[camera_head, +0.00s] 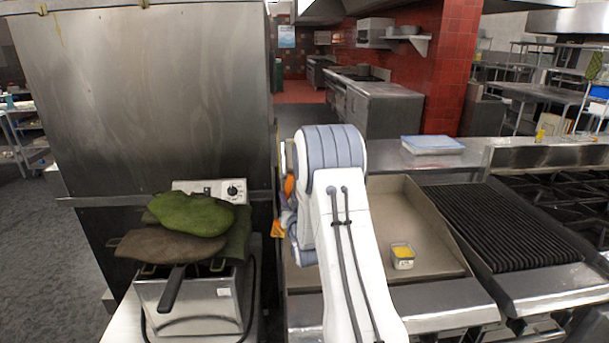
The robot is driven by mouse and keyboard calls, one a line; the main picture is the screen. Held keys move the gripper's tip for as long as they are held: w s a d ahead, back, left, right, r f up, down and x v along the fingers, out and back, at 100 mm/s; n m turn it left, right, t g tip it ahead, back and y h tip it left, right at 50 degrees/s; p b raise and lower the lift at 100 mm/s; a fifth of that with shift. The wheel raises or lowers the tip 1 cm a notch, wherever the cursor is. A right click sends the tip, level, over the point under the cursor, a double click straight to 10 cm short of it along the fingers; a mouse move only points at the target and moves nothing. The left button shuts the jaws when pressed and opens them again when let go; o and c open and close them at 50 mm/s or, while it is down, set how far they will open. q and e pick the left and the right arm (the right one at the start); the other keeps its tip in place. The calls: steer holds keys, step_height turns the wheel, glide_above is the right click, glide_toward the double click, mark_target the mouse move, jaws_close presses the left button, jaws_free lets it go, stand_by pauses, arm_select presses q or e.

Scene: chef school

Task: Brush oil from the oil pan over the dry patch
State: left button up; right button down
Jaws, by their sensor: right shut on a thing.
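A small white tub with yellow contents (402,257) stands on the tan flat griddle (418,215), right of my right arm. It is the only thing in view that looks like an oil pan. My right gripper (288,215) is mostly hidden behind my white and grey arm over the griddle's left edge. It is shut on an orange thing (278,229), of which only small parts show; I cannot tell whether it is a brush. The dry patch cannot be made out; my arm covers part of the griddle. My left gripper is not in view.
A fryer (192,300) with a green mitt (190,214) and a brown mitt (168,246) on it stands left. A ribbed grill (500,228) is right of the griddle. A blue-lidded container (432,145) sits behind. The griddle's right part is mostly clear.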

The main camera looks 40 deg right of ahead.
steer(key=s+d+r+n+p, duration=0.25)
steer(key=s+r+p, duration=0.2)
steer(key=p, duration=0.55)
arm_select(q)
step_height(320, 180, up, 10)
steer(key=b, duration=0.2)
steer(key=shift+b, duration=0.4)
arm_select(e)
step_height(320, 180, down, 6)
steer(key=s+h, duration=0.1)
steer(key=shift+s+d+f+m+g, duration=0.15)
steer(key=shift+d+m+g, duration=0.15)
steer(key=shift+m+g, duration=0.1)
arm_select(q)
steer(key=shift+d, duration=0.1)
